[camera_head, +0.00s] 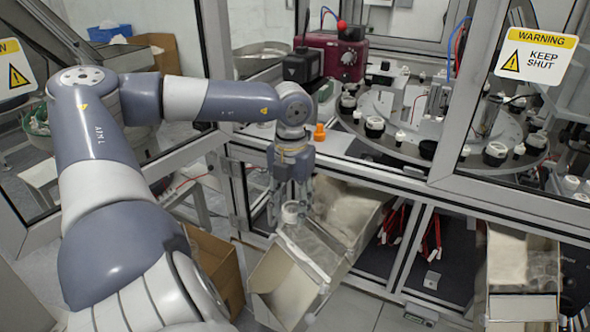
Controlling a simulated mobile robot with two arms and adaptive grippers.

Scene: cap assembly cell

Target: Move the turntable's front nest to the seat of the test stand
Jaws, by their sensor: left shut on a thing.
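The turntable (400,150) is a round grey plate inside the cell, behind the framed doors. Several dark round nests with pale tops stand around its rim; one sits at its front edge (428,149) and another farther right (495,154). My left gripper (291,199) points down in front of the cell, left of the turntable and apart from it. It is shut on a small white round part (292,213), above the open chute; the fingers hide some of it. I cannot tell for sure which device is the test stand. My right gripper is out of view.
A dark red box with a dial (340,55) and a black device (302,68) stand behind my left wrist. An orange knob (319,132) is on the bench. Open-topped bins (283,287) jut out below. Door frames (480,190) edge the opening.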

